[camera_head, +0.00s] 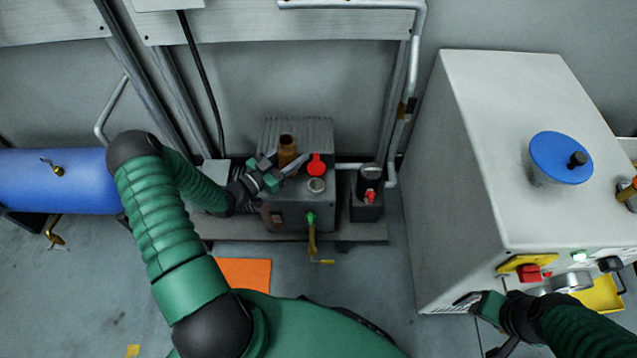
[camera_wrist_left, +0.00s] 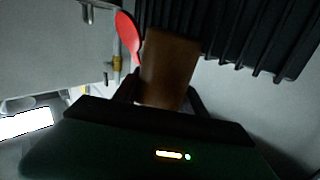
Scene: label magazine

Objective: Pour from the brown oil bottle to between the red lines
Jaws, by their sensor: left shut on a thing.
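The brown oil bottle (camera_head: 287,149) is in my left gripper (camera_head: 283,168), above the dark grey finned machine (camera_head: 297,211). The bottle looks upright, with its open top showing. In the left wrist view the brown bottle (camera_wrist_left: 168,68) stands between the fingers of my left gripper (camera_wrist_left: 165,98), which are shut on it. A red spoon-shaped part (camera_head: 316,165) is just right of the bottle; it also shows in the left wrist view (camera_wrist_left: 128,36). A round silver-rimmed fitting (camera_head: 316,185) sits on the machine's top. I cannot make out red lines. My right gripper (camera_head: 490,308) is at the lower right; its jaws are unclear.
A large grey cabinet (camera_head: 500,170) with a blue round knob (camera_head: 560,158) stands at the right. A small dark unit (camera_head: 367,207) stands right of the machine. A blue cylinder (camera_head: 60,180) lies at the left. An orange sheet (camera_head: 243,272) is on the floor.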

